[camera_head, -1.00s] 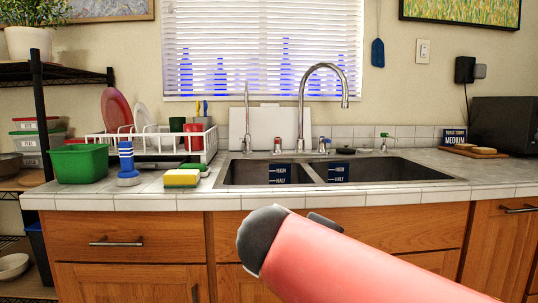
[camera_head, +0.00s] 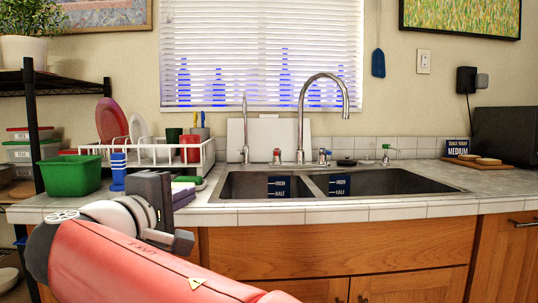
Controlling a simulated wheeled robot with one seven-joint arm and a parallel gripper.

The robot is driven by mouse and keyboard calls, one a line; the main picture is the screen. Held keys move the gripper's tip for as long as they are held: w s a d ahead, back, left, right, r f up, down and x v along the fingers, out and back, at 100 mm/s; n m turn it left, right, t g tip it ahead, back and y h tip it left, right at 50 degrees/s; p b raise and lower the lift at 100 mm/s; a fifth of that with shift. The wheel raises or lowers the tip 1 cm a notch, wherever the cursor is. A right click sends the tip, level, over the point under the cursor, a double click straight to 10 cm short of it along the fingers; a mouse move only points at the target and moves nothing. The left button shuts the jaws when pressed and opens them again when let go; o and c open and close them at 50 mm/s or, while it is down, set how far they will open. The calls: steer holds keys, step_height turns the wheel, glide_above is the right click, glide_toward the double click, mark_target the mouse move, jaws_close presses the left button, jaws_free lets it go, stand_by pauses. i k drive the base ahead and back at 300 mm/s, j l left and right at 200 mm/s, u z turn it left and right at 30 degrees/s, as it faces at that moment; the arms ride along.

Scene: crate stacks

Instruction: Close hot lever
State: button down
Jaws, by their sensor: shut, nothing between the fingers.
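The hot lever (camera_head: 277,157) is a small chrome tap handle with a red mark, at the left of the tall curved faucet (camera_head: 301,120) behind the sink. Whether it is turned on or off is too small to tell.
A double sink (camera_head: 340,203) sits below the faucet. A thin second spout (camera_head: 245,130) stands left of the hot lever. The counter's front edge (camera_head: 340,215) runs across.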

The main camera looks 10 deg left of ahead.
mark_target(276, 151)
steer(key=i, duration=1.4)
